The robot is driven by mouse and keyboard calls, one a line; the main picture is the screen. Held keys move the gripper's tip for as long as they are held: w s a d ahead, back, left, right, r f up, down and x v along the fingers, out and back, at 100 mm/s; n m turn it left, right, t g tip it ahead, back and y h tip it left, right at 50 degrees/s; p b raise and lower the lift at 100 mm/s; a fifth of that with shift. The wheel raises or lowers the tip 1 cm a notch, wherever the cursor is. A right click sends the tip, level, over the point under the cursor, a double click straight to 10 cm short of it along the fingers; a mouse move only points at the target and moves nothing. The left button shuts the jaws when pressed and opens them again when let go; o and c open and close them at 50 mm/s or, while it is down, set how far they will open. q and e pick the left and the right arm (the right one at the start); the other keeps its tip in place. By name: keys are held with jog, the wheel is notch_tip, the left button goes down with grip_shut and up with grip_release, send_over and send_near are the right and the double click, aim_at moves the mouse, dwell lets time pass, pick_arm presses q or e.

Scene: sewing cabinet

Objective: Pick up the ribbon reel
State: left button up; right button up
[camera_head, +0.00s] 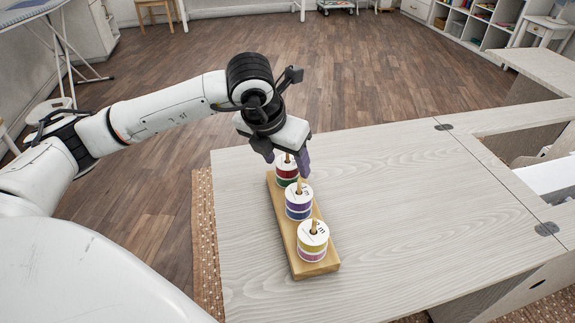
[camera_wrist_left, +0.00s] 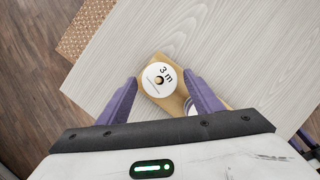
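Three ribbon reels stand on pegs in a row on a wooden holder (camera_head: 290,232). In the left wrist view, a white reel top (camera_wrist_left: 159,79) marked "3 m" lies ahead of and between the open fingertips (camera_wrist_left: 160,88), with gaps on both sides. Part of another reel shows by the right finger.
The holder stands near the left edge of a pale wooden tabletop (camera_head: 400,200), which is clear to its right. An open recess (camera_head: 525,145) is at the right. A woven rug (camera_head: 205,240) lies on the floor at left.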

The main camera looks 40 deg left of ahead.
aim_at(285, 164)
pick_arm(q)
jog(key=c, duration=0.9)
notch_tip(285, 164, up, 10)
jog(key=shift+p, duration=0.3)
